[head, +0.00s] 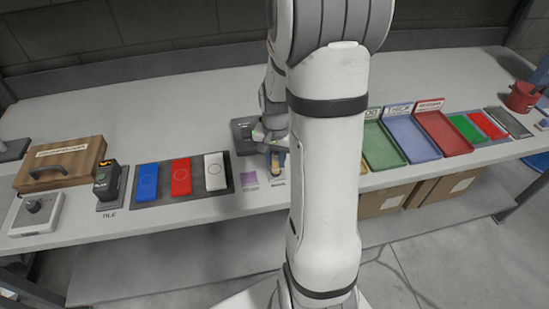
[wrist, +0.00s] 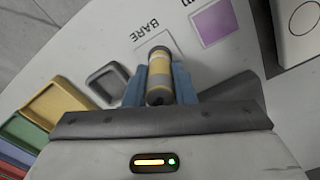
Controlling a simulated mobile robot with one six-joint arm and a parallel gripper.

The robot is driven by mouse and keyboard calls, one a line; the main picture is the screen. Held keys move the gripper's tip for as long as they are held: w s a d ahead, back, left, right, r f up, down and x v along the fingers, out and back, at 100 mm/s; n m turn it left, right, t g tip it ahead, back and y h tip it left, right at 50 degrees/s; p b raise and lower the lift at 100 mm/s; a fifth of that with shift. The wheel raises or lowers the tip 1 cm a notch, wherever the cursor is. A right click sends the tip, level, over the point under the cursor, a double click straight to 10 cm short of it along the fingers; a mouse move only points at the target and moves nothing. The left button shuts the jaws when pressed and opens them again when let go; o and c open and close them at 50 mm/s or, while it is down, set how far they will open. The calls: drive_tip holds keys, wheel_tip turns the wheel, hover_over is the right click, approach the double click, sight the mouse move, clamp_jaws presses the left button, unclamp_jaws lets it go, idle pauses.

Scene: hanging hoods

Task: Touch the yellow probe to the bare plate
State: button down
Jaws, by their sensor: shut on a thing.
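My gripper (wrist: 160,85) has blue fingers shut on the yellow probe (wrist: 159,72), a short cylinder with grey bands and a dark end. In the head view the probe (head: 276,158) shows just left of my arm, low over the front part of the bench. The bare plate (wrist: 141,57) is a pale patch beside the BARE label in the wrist view, partly hidden by the probe. I cannot tell whether the probe touches it. A purple plate (wrist: 214,22) lies beside it, and also shows in the head view (head: 249,178).
Blue (head: 147,182), red (head: 181,177) and white (head: 214,171) blocks lie left on a dark mat. A dark square holder (wrist: 105,84) sits near the probe. Green, blue and red trays (head: 441,134) stand right. My arm hides the bench's middle.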

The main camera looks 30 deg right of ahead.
drive_tip(key=shift+f, duration=0.1)
idle(0.3)
drive_tip(key=shift+r+p, duration=2.6)
drive_tip(key=shift+r, duration=1)
